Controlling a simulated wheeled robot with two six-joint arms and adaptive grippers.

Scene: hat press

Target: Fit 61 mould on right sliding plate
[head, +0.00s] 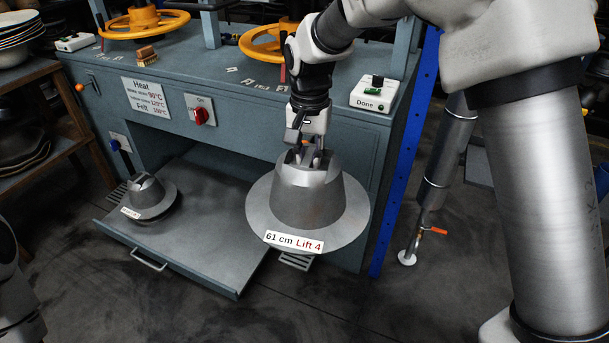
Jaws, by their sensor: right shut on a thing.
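My right gripper (307,160) is shut on the top of a grey, wide-brimmed metal mould (307,197). The mould's label reads "61 cm Lift 4". It is roughly upright, in front of the press and at the right side of a pulled-out sliding plate (215,250). It hides part of that side, and I cannot tell how far above the plate it is. A smaller grey mould (150,195) with its own label sits on the plate's left part. No separate right plate can be made out. My left gripper is not in view.
The blue-grey press (240,145) has orange handwheels (262,42), a red switch (200,115) and a white "Done" box (374,93). A blue post (392,190) stands right of the mould. A wooden shelf (80,130) is at left. The front floor is clear.

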